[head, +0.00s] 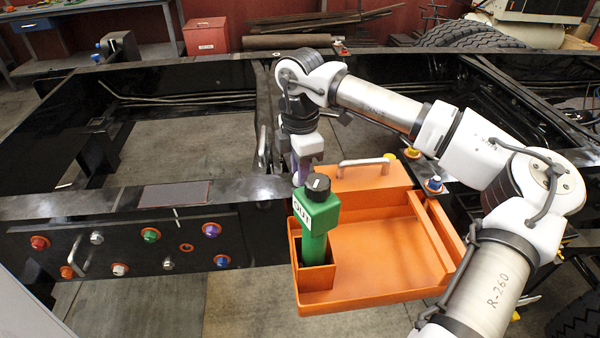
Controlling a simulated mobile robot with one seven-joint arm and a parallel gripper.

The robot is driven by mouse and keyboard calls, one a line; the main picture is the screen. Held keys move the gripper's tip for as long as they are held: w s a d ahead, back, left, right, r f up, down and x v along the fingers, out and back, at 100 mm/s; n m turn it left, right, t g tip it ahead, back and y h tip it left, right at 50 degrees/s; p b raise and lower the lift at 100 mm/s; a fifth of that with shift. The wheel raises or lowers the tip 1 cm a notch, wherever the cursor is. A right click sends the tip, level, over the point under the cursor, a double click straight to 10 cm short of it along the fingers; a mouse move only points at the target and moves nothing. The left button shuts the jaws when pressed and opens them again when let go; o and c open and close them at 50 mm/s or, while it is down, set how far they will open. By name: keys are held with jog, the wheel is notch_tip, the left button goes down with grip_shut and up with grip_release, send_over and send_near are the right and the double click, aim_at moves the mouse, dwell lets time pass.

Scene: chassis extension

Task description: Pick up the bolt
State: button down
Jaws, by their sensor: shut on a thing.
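My gripper (302,172) points down over the chassis rail, just left of the orange tray and behind the green tool. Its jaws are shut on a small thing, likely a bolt. That thing is mostly hidden by the fingers and the green tool, so its colour and shape cannot be told. Other bolts are in view: a row of coloured bolt heads, such as a purple one (211,230) and a green one (151,235), on the side of the black rail. A blue-topped bolt (434,184) stands at the tray's right.
The orange tray (380,290) hangs at the rail with a metal handle at its back. A green tool (319,215) with a black knob, labelled OUT, stands upright in its front left pocket. Black chassis rails (240,188) surround open gaps showing the concrete floor.

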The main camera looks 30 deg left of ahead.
notch_tip(320, 180, up, 28)
jog(key=p, duration=0.7)
jog(key=shift+r+p, duration=0.2)
jog(key=shift+p, duration=0.2)
dwell(1.1)
